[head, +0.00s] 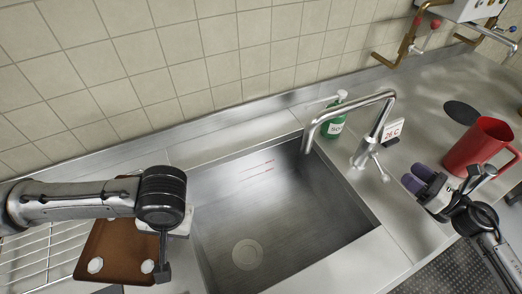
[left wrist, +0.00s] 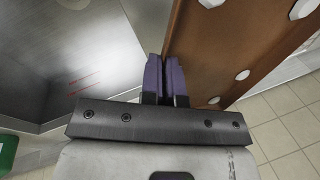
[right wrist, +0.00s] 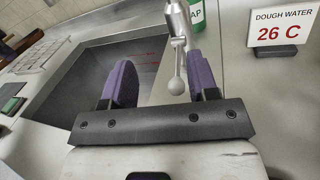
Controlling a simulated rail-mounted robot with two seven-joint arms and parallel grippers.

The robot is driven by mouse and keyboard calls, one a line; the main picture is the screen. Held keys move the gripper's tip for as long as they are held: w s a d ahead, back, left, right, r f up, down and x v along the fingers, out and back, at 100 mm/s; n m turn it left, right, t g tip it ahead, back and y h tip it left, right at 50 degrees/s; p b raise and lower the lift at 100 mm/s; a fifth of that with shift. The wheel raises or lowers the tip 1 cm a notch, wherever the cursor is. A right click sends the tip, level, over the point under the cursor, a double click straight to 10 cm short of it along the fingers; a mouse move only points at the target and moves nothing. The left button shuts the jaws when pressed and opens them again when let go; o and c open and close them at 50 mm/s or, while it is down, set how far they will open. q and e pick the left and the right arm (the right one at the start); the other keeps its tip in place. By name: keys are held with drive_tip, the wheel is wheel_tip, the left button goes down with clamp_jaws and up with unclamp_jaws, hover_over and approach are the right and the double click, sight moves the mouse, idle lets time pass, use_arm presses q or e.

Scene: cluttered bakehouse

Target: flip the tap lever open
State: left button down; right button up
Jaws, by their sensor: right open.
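The chrome tap (head: 350,117) stands at the sink's right edge, its spout arching left over the basin. Its short lever (head: 380,168) ends in a ball and points toward my right gripper. In the right wrist view the lever's ball (right wrist: 177,86) appears between the two purple fingers, closer to the right one. My right gripper (head: 418,178) is open and empty, just right of the lever; contact cannot be made out. My left gripper (left wrist: 164,75) has its fingers together with nothing visible between them, beside the brown tray. Its fingers are hidden in the head view.
The steel sink basin (head: 275,205) lies between the arms. A green soap bottle (head: 331,122) and a "Dough water 26 C" sign (right wrist: 281,28) stand near the tap. A red jug (head: 478,147) is right, behind my right gripper. The brown tray (head: 105,250) with white pieces is left.

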drive_tip(key=f, duration=0.1)
use_arm(q)
drive_tip(key=shift+f+b, duration=0.85)
drive_tip(key=shift+f, duration=0.1)
use_arm(e)
approach(382, 173)
drive_tip(key=shift+w+a+f+n, duration=0.15)
drive_tip(key=shift+w+a+f, duration=0.25)
drive_tip(key=shift+w, duration=0.1)
drive_tip(key=shift+w+a+f+n, duration=0.15)
drive_tip(key=shift+w+a+f, duration=0.25)
drive_tip(key=shift+w, duration=0.15)
use_arm(q)
drive_tip(key=shift+w+r, duration=0.1)
drive_tip(key=shift+r, duration=0.15)
use_arm(e)
drive_tip(key=x, duration=0.5)
drive_tip(key=shift+w+a+r, duration=0.2)
drive_tip(key=shift+r, duration=0.2)
drive_tip(key=shift+w+a, duration=0.65)
drive_tip(key=shift+w, duration=0.05)
drive_tip(key=shift+c, duration=0.2)
clamp_jaws()
